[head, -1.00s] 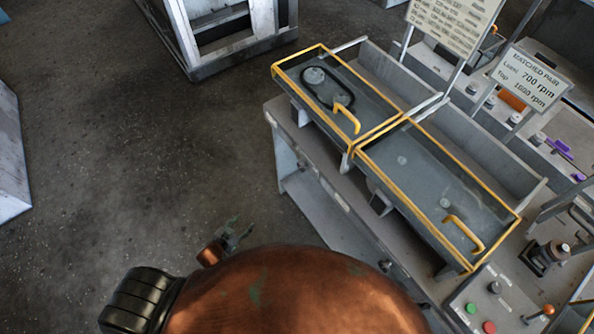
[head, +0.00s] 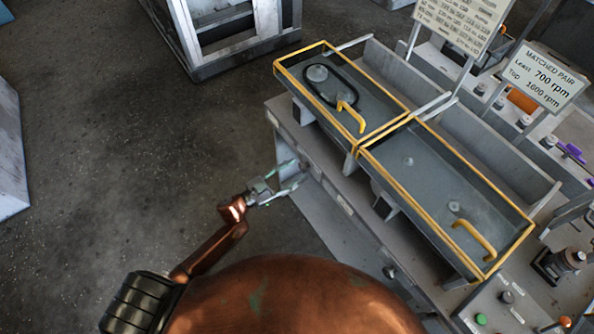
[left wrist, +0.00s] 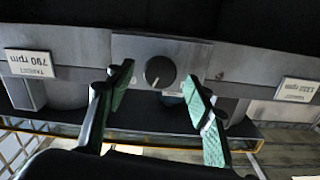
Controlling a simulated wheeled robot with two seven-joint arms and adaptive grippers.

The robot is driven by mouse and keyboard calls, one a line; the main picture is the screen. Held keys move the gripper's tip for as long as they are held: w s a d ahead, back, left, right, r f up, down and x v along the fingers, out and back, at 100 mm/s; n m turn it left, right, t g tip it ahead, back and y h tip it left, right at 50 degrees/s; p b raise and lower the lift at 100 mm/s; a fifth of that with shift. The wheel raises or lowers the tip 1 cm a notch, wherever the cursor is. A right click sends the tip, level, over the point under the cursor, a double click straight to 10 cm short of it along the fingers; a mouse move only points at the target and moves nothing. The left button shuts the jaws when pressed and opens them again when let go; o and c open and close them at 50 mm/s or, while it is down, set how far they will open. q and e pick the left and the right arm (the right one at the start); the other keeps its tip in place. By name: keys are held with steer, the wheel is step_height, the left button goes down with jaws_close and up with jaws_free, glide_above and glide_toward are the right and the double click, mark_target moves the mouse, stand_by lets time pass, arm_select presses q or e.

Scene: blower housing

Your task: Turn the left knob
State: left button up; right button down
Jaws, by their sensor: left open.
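A dark round knob (left wrist: 160,71) with a small pale pointer mark sits on a grey panel in the left wrist view. The pointer mark runs toward the bottom of that picture, slightly left. My left gripper (left wrist: 158,78) is open, with its green-padded fingertips on either side of the knob and a visible gap at each side. I cannot tell its exact distance from the knob. In the head view my left gripper (head: 290,180) is at the bench's front face, near its left end. Another knob (head: 389,271) is farther right along the front. My right gripper is out of view.
The bench carries two yellow-framed covers with handles, a left cover (head: 386,132) and a right cover (head: 425,215). Upside-down target labels flank the knob: a 790 rpm label (left wrist: 29,63) and another label (left wrist: 297,89). The floor (head: 110,130) left of the bench is open.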

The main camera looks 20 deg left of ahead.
arm_select(q)
steer(key=shift+w+d, duration=0.3)
steer(key=shift+w, duration=0.15)
steer(key=c, duration=1.2)
